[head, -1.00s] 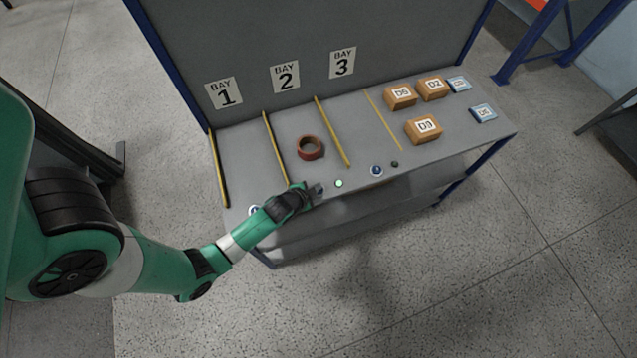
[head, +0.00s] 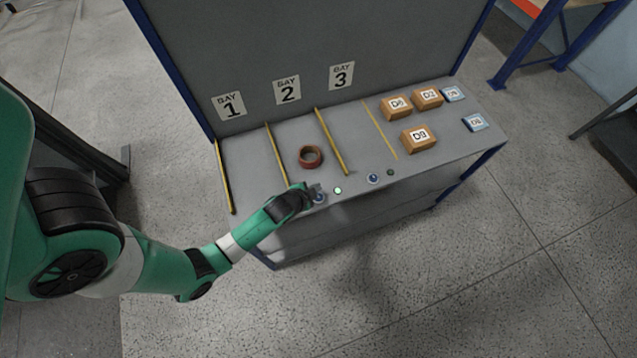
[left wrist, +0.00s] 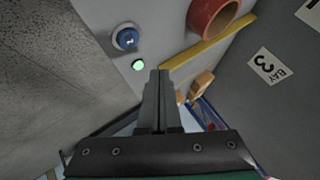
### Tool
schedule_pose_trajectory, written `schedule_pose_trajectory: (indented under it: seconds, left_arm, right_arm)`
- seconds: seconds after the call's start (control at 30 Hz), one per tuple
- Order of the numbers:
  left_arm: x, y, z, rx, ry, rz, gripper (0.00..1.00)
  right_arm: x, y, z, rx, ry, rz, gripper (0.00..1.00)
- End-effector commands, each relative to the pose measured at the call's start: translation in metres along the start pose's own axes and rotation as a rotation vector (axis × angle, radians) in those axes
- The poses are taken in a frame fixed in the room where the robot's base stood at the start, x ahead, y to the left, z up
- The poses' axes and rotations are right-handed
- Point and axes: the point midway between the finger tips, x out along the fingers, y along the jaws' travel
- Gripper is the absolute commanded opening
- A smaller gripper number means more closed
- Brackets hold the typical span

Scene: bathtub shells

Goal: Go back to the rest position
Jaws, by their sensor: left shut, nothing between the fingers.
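My left gripper (head: 314,189) is shut and empty at the front edge of the grey bench (head: 250,185), below bay 2. Its closed fingers (left wrist: 160,76) also show in the left wrist view. A blue round button (head: 319,197) sits right beside the fingertips in the head view; a blue button (left wrist: 127,38) shows apart from the fingers in the wrist view. A lit green lamp (head: 338,190) is just to its right. My right gripper is not in view.
A red-brown ring (head: 311,157) lies in bay 2 between yellow dividers (head: 331,142). Another blue button (head: 373,178) and a dark lamp (head: 390,172) are farther right. Several brown boxes (head: 419,139) and blue-white packets (head: 474,122) lie at the right. Floor before the bench is clear.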

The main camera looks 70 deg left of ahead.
Motion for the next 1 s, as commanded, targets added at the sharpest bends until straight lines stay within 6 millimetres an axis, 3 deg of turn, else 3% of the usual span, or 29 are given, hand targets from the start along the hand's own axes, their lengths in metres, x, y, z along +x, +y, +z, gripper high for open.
schedule_pose_trajectory:
  seconds: [0.1, 0.63, 0.73, 0.87, 0.97, 1.0]
  left_arm:
    - [-0.01, -0.007, -0.007, 0.0, 0.0, 0.0, 0.0]
    - [-0.008, -0.006, -0.006, 0.0, 0.0, 0.0, 0.0]
    - [-0.012, -0.006, -0.014, 0.009, 0.01, 0.005, 0.0]
    - [-0.018, -0.021, -0.067, 0.033, 0.086, -0.008, 0.0]
    - [-0.032, -0.046, -0.139, 0.046, 0.202, -0.044, 0.0]
    - [-0.042, -0.057, -0.172, 0.047, 0.257, -0.062, 0.0]
  right_arm:
    - [0.011, 0.0, -0.01, 0.0, 0.0, 0.0, 0.5]
    - [0.009, 0.0, -0.008, 0.0, 0.0, 0.0, 0.5]
    - [0.013, 0.0, -0.012, 0.0, 0.0, 0.0, 0.5]
    - [0.022, 0.0, -0.021, 0.0, 0.0, 0.0, 0.5]
    - [0.03, 0.0, -0.028, 0.0, 0.0, 0.0, 0.5]
    - [0.034, 0.0, -0.031, 0.0, 0.0, 0.0, 0.5]
